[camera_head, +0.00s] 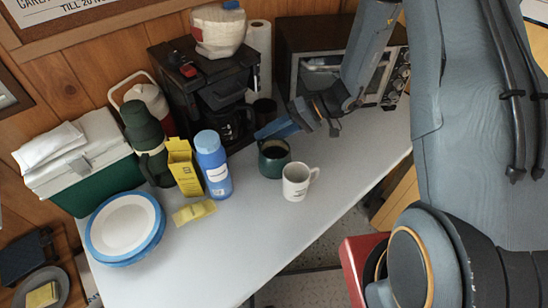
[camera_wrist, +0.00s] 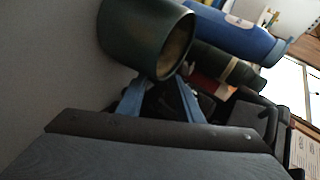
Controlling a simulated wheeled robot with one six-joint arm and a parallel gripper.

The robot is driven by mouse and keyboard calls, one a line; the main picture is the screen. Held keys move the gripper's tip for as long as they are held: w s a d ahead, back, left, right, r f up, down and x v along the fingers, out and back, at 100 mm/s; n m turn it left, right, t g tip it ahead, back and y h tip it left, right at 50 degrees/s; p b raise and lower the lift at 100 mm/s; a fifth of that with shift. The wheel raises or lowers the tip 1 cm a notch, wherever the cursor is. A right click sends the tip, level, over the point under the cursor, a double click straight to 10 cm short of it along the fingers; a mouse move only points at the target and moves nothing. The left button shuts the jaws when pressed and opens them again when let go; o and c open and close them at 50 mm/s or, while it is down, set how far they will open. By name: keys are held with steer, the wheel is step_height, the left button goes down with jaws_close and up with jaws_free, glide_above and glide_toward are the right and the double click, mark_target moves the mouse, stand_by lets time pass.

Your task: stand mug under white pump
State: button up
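A dark green mug (camera_head: 274,163) stands upright on the grey table, with a white mug (camera_head: 296,186) close in front of it to the right. My gripper (camera_head: 284,122) is above and behind the green mug, its blue fingers apart and empty. In the wrist view the green mug (camera_wrist: 140,38) is large, just beyond the spread blue fingers (camera_wrist: 165,95); I cannot tell whether they touch it. No thing is clearly recognisable as a white pump. A white jug with a blue cap (camera_head: 219,29) sits on the black coffee maker (camera_head: 190,72).
A blue bottle (camera_head: 213,165), yellow box (camera_head: 184,168), green flask (camera_head: 146,140) and red-and-white jug (camera_head: 150,98) stand left. Blue-rimmed plates (camera_head: 123,226) and a green cooler (camera_head: 98,165) are farther left. A microwave (camera_head: 315,46) is behind my gripper. The table's front middle is clear.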

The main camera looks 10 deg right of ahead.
jaws_close()
stand_by(0.5)
